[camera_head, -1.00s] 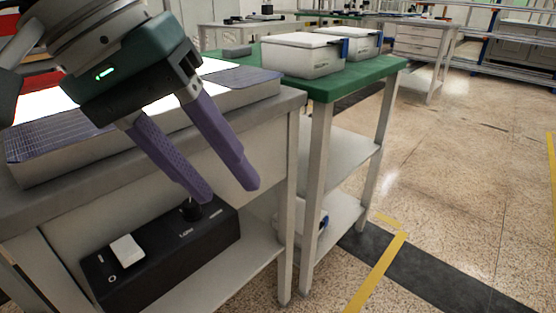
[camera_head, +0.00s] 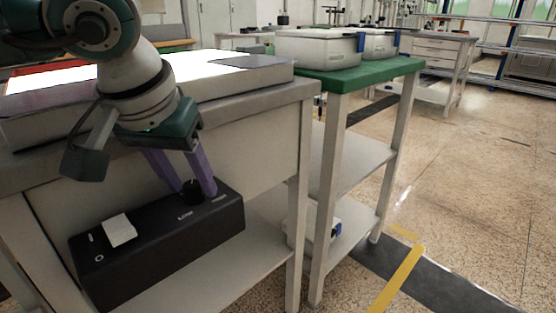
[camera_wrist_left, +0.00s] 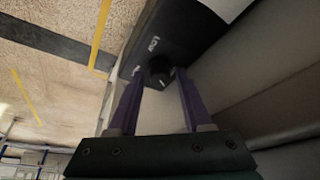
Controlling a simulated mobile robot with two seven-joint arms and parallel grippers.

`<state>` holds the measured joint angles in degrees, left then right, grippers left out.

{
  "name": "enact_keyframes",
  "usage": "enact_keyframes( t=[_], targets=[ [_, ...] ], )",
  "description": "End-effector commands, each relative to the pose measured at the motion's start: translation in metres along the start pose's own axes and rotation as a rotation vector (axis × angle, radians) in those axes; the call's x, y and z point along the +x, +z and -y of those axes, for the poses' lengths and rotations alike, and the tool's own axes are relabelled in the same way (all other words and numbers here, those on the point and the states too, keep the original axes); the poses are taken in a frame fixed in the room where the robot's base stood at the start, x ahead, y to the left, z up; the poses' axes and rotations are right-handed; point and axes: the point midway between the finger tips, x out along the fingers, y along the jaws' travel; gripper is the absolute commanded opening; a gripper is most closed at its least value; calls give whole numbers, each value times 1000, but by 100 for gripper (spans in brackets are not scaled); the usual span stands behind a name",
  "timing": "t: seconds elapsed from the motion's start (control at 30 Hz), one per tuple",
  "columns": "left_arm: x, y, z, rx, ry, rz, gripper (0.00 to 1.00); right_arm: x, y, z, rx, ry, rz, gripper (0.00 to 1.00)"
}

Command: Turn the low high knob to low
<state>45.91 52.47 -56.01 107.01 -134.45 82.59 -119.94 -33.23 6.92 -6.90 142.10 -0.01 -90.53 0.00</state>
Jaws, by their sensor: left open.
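The low high knob (camera_head: 192,190) is a small round black knob on top of a black control box (camera_head: 165,250), near the box's right end. A white rocker switch (camera_head: 118,230) sits at the box's left end. My left gripper (camera_head: 197,190) points down at the knob with its purple fingers apart, one on each side of it. In the left wrist view the knob (camera_wrist_left: 160,71) lies between the open fingertips (camera_wrist_left: 158,82), with a gap visible on both sides. A light mark shows on the knob there, and the lettering beside it reads LOW. My right gripper is not in view.
The box stands on a lower shelf (camera_head: 262,228) under a grey bench (camera_head: 250,98), whose top overhangs it. A green-topped table (camera_head: 372,75) with white bins (camera_head: 318,48) stands to the right. Open floor (camera_head: 470,190) lies beyond.

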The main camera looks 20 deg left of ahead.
Motion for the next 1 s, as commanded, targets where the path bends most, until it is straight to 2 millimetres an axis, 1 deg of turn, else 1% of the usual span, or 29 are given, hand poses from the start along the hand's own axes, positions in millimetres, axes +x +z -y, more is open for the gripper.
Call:
enact_keyframes(
  t=[0.23, 0.67, 1.0],
  targets=[
    [1, 0, 0, 0, 0, 1, 48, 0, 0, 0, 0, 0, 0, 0],
    [0, 0, 0, 0, 1, 1, 0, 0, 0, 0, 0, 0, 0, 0],
    [0, 0, 0, -7, -2, 1, 0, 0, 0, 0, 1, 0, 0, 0]
  ],
)
